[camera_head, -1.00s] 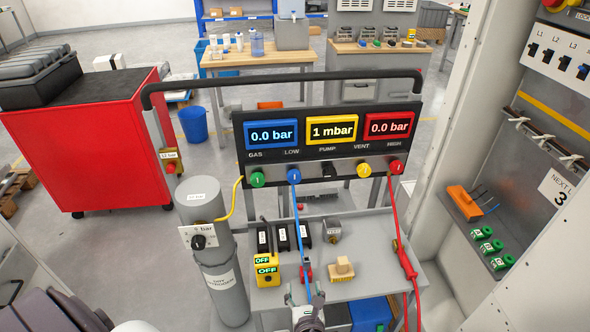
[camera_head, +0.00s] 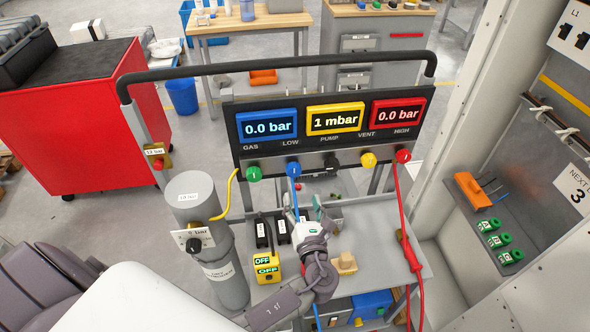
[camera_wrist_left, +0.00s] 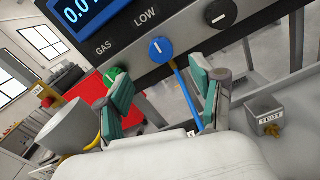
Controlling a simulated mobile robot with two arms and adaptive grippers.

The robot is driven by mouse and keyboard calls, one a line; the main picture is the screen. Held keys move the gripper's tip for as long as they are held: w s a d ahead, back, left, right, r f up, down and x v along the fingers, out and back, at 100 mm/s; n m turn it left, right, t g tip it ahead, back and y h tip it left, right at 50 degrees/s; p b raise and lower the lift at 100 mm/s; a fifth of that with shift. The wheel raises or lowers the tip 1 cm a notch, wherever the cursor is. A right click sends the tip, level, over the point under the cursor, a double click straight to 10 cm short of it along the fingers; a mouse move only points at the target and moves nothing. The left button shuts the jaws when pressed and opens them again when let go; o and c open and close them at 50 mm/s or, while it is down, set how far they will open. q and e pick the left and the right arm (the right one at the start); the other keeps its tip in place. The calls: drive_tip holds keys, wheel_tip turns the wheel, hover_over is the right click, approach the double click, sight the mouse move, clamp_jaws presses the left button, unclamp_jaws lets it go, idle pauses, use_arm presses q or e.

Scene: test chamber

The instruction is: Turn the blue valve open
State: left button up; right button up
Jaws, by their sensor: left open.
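The blue valve (camera_head: 293,169) is a round knob under the blue 0.0 bar display, at the LOW label, with a blue hose hanging below it. In the left wrist view the blue valve (camera_wrist_left: 161,48) lies just beyond the gap between the fingertips, with its white mark nearly upright. My left gripper (camera_head: 305,211) is open and empty, below and in front of the valve, apart from it. Its two green-padded fingers (camera_wrist_left: 161,78) stand either side of the blue hose. My right gripper is not in view.
A green knob (camera_head: 254,174) and a black knob (camera_head: 331,162) flank the valve; yellow (camera_head: 368,160) and red (camera_head: 403,156) knobs are further right. A grey cylinder (camera_head: 204,230) stands at left. The shelf below holds a yellow OFF box (camera_head: 267,266) and a tan block (camera_head: 346,264).

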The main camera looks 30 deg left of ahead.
sight(295, 172)
use_arm(q)
drive_tip(key=p+x, duration=0.1)
drive_tip(key=x, duration=0.8)
drive_tip(key=shift+w+a, duration=0.2)
drive_tip(key=shift+w+a+f, duration=0.1)
drive_tip(key=shift+w+a, duration=0.15)
drive_tip(key=shift+w, duration=0.05)
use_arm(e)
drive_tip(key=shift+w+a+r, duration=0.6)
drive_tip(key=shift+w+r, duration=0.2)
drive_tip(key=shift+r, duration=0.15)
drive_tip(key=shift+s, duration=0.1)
use_arm(q)
drive_tip(key=shift+c, duration=1.4)
drive_tip(key=c, duration=0.9)
drive_tip(key=shift+o, duration=0.2)
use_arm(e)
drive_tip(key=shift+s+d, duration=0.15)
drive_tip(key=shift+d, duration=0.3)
